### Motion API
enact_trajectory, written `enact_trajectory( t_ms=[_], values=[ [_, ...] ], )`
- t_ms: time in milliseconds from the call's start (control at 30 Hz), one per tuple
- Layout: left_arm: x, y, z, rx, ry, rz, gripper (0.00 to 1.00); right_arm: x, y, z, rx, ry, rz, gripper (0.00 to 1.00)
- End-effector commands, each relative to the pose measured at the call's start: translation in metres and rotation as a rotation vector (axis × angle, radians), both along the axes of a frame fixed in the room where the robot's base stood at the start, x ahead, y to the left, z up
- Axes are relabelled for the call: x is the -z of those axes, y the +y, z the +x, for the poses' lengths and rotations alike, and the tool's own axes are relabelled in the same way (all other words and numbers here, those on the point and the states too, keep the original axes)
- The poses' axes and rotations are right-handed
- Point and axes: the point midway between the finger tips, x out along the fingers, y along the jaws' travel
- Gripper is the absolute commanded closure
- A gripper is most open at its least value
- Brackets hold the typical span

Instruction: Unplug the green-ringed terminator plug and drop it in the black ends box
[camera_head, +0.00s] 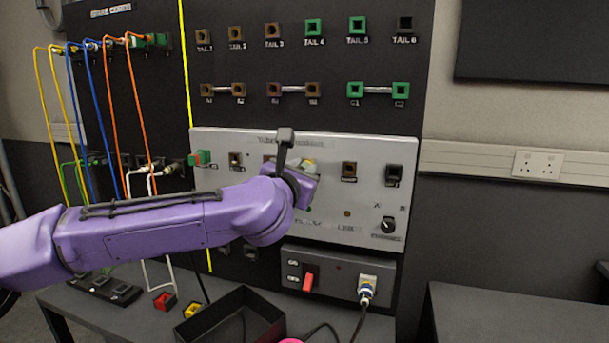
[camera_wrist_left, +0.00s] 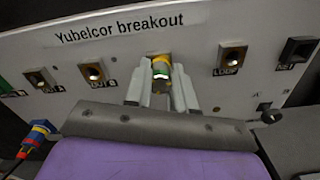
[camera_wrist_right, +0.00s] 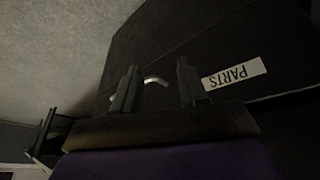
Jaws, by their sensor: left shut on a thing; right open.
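The terminator plug (camera_wrist_left: 161,70) has a yellow body and a green and white ring, and sits at a socket on the grey Yubelcor breakout panel (camera_wrist_left: 205,40). My left gripper (camera_wrist_left: 160,88) is shut on this plug, one pale finger on each side. In the head view the left gripper (camera_head: 303,172) is at the panel and partly hides the plug. My right gripper (camera_wrist_right: 158,85) is open and empty in the right wrist view.
A grey unit (camera_head: 340,280) with a red switch and a plugged cable is below the panel. Red and yellow plugs (camera_head: 165,301) lie on the table left of the box. Coloured cables (camera_head: 95,110) hang at left. A dark PARTS-labelled surface (camera_wrist_right: 235,74) faces my right gripper.

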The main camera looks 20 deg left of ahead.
Motion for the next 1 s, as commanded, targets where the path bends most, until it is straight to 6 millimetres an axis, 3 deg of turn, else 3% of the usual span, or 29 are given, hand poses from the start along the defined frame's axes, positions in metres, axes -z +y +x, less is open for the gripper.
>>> enact_trajectory(
  t_ms=[400,1000],
  values=[
    [0.000,0.000,0.000,0.000,0.001,-0.033,1.00,0.004,0.000,0.000,0.000,0.000,0.000,0.57],
    [0.002,0.000,0.001,-0.001,0.009,-0.261,1.00,0.033,0.000,0.000,0.000,0.000,0.000,0.57]
  ],
)
